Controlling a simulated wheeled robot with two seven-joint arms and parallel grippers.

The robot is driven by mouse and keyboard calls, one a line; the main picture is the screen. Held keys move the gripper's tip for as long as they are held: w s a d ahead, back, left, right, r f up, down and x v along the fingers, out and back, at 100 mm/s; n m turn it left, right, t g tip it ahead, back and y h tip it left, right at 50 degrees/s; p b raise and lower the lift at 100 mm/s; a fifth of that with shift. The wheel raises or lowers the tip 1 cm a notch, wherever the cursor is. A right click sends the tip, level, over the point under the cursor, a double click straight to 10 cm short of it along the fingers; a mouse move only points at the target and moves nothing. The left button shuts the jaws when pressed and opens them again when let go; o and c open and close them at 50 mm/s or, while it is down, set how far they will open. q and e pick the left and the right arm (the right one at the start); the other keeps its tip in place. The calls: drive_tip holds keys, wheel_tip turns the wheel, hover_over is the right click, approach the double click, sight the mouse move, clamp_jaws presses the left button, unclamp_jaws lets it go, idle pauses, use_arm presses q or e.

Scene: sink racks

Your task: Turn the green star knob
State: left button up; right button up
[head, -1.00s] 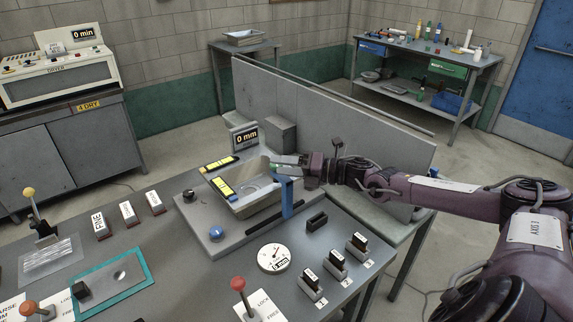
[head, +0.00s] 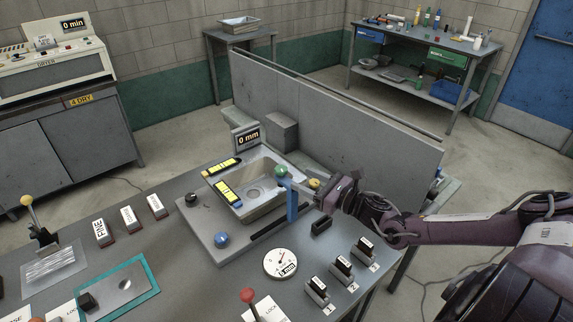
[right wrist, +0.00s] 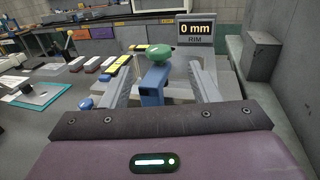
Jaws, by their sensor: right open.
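The green star knob (head: 281,171) sits on top of a blue upright post (head: 292,203) at the right side of the sink basin (head: 262,203). In the right wrist view the green knob (right wrist: 159,52) and blue post (right wrist: 153,84) stand ahead, in line with the space between my two fingers. My right gripper (head: 318,194) is to the right of the post, apart from the knob, pointing left. It is open and empty; its fingers (right wrist: 163,82) show on both sides of the post in the wrist view. My left gripper is not in view.
A yellow knob (head: 314,183) is close to my right gripper. A grey partition (head: 340,120) stands behind the sink. Displays reading 0 mm (head: 248,138), a round dial (head: 280,262), labelled blocks (head: 341,268) and a red-topped lever (head: 248,296) crowd the bench.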

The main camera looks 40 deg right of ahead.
sight(286, 171)
drive_tip(key=p+x, duration=0.1)
drive_tip(key=x, duration=0.5)
drive_tip(key=shift+a+r+p, duration=0.15)
drive_tip(key=shift+r+p, duration=0.05)
drive_tip(key=shift+p, duration=0.15)
drive_tip(key=shift+w+a+f, duration=0.1)
drive_tip(key=shift+w+a, duration=0.15)
drive_tip(key=shift+w, duration=0.35)
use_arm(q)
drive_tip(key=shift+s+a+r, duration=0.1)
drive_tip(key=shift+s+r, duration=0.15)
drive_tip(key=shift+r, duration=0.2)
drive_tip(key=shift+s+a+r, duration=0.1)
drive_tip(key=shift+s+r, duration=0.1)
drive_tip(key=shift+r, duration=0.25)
